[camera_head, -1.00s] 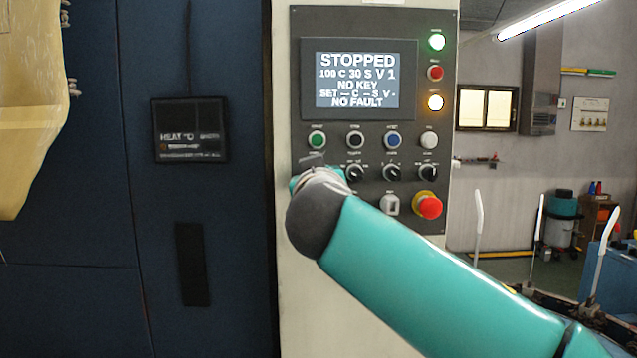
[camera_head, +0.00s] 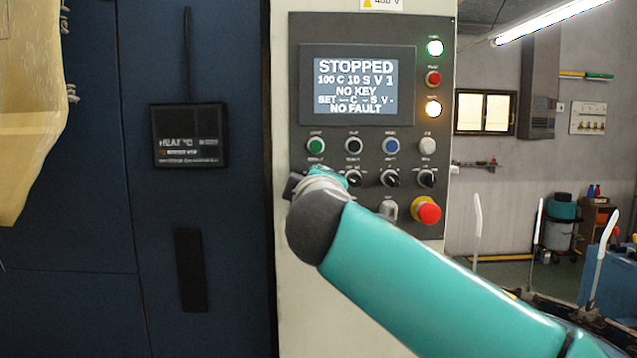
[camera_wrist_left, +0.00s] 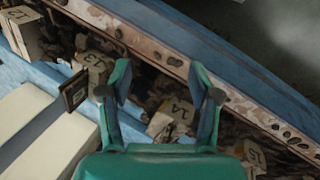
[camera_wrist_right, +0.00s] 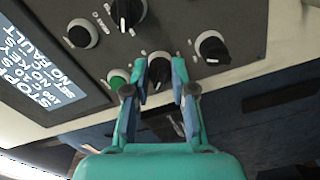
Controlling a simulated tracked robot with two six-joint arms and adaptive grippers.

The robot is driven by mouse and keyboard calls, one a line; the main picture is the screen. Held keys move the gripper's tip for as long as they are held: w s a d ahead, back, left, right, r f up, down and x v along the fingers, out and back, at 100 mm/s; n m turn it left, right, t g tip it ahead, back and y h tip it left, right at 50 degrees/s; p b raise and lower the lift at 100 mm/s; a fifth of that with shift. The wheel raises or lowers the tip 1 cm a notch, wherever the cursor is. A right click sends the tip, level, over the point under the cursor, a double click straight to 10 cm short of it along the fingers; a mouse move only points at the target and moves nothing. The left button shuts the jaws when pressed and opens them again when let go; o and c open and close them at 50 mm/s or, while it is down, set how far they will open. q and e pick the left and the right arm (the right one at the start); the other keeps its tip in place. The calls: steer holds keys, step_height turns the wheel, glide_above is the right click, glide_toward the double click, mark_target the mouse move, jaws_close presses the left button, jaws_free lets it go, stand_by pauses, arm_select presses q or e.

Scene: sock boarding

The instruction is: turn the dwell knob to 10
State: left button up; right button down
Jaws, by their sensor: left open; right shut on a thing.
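The control panel (camera_head: 375,150) is upright on a pale cabinet. Its screen (camera_head: 355,82) reads "STOPPED", "100 C 10 S V 1", "NO KEY" and "NO FAULT". My right gripper (camera_wrist_right: 160,76) is shut on a black knob (camera_wrist_right: 158,70) beside the green button (camera_wrist_right: 118,79). In the head view my right arm hides most of that knob and its label, so I cannot read its pointer. Other black knobs, such as the middle one (camera_head: 390,178) and the right one (camera_head: 426,179), are untouched. My left gripper (camera_wrist_left: 160,80) is open and empty, away from the panel.
A red emergency stop (camera_head: 428,212) and a pale switch (camera_head: 388,209) sit just below the knobs. A dark heat display (camera_head: 189,136) is on the blue door at left. Numbered blocks (camera_wrist_left: 173,115) lie in a trough below my left gripper.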

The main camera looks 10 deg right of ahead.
steer(key=shift+a+f+n, duration=0.15)
steer(key=shift+n, duration=1.05)
steer(key=shift+f, duration=0.1)
steer(key=c, duration=1)
jaws_free()
steer(key=shift+a, duration=0.1)
steer(key=shift+o, duration=0.2)
steer(key=shift+r, duration=0.2)
steer(key=s+a, duration=0.2)
steer(key=s, duration=0.9)
steer(key=shift+s+a, duration=0.15)
steer(key=shift+s, duration=0.2)
steer(key=shift+f, duration=0.15)
